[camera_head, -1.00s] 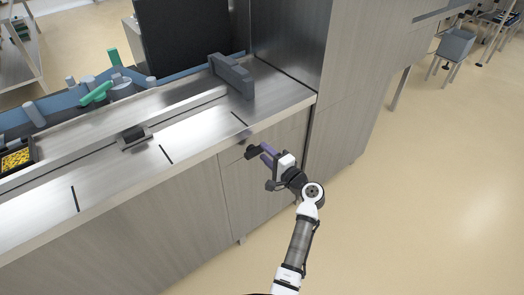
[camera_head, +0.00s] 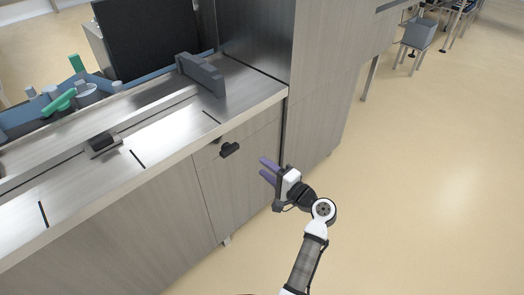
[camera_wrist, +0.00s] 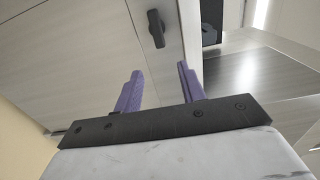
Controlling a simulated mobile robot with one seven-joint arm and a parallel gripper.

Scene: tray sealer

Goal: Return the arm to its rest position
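My gripper (camera_head: 267,170) has purple fingers and is held in front of the cabinet front, to the right of a black handle (camera_head: 229,149). The fingers are spread apart with nothing between them. In the wrist view the two purple fingers (camera_wrist: 158,90) also stand apart and empty, and the black handle (camera_wrist: 156,28) shows beyond them on the cabinet door. The gripper is clear of the handle. My arm reaches up from the bottom of the head view.
The steel counter (camera_head: 165,132) with a dark block (camera_head: 104,141) and a grey bar (camera_head: 201,74) lies to the left. A tall cabinet panel (camera_head: 318,75) stands behind the gripper. Open floor (camera_head: 430,180) lies to the right.

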